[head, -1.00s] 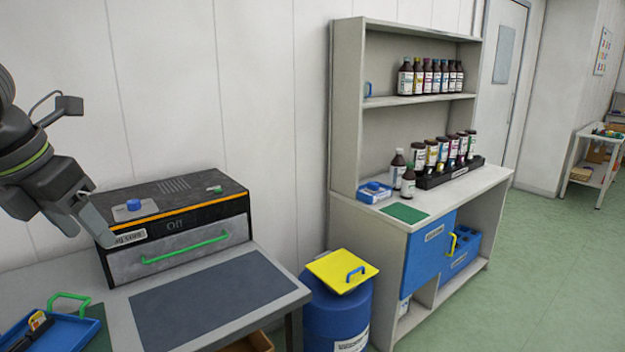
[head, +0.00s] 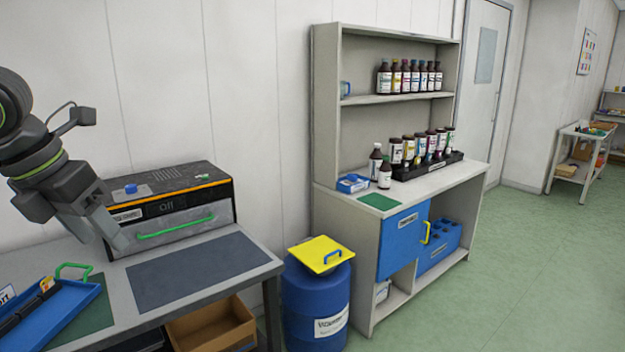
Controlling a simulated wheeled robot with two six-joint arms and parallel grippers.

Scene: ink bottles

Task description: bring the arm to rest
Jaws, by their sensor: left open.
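My left gripper (head: 110,236) hangs at the left of the head view, pointing down, in front of the left end of the black and grey machine (head: 182,232) with a green handle. It is open, and I see nothing between its fingers. The machine stands on a grey table (head: 262,267) with a dark mat (head: 190,272). My right gripper is out of view.
A blue tray (head: 50,322) with a green handle lies at the table's left. A blue barrel (head: 305,305) with a yellow lid (head: 320,253) stands between the table and a shelf unit (head: 325,160) holding several bottles (head: 420,148). Green floor is clear at right.

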